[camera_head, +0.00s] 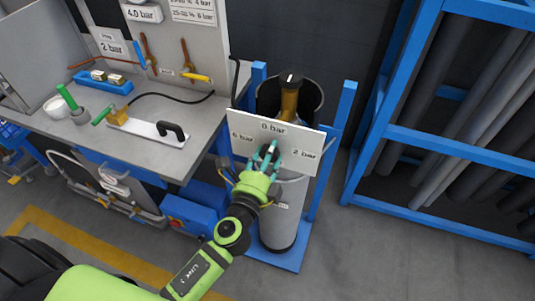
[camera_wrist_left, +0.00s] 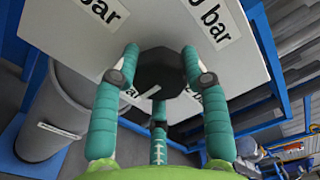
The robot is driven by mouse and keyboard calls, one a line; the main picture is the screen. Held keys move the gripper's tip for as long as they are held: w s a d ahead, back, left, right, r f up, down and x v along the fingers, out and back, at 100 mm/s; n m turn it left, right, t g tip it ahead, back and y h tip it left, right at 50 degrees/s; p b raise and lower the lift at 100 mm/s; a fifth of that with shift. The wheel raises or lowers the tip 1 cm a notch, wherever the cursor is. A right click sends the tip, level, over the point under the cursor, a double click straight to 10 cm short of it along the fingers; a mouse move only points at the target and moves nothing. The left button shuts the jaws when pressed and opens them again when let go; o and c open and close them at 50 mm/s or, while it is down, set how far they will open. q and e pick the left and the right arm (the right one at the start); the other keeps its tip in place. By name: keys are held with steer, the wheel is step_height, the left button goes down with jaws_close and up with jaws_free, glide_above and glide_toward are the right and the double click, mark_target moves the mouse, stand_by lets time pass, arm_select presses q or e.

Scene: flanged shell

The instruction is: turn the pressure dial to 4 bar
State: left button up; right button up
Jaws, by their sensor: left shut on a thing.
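The pressure dial is a dark faceted knob (camera_wrist_left: 160,72) on a white panel (camera_head: 305,138). The panel carries labels reading 0 bar at the top, 6 bar at the left and 2 bar at the right in the head view. My left gripper (camera_head: 265,155) is at the panel's lower middle, its teal fingers (camera_wrist_left: 158,85) shut around the knob. A pale mark shows on the knob's near face in the left wrist view; I cannot tell which value it points at. The lower part of the panel is partly hidden by the gripper. My right gripper is not in view.
A grey cylinder (camera_head: 285,215) stands under the panel in a blue frame (camera_head: 347,105). A workbench (camera_head: 195,125) with tools is at the left, with a sign reading 4.0 bar (camera_head: 142,14) above it. A blue rack of pipes (camera_head: 445,145) stands right.

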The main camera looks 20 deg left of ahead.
arm_select(q)
steer(key=shift+d+r, duration=0.15)
steer(key=shift+r, duration=0.05)
steer(key=o, duration=1.1)
steer(key=shift+o, duration=0.3)
steer(key=shift+d+f, duration=0.1)
steer(key=shift+f, duration=0.05)
steer(key=s, duration=1.2)
steer(key=shift+a, duration=0.25)
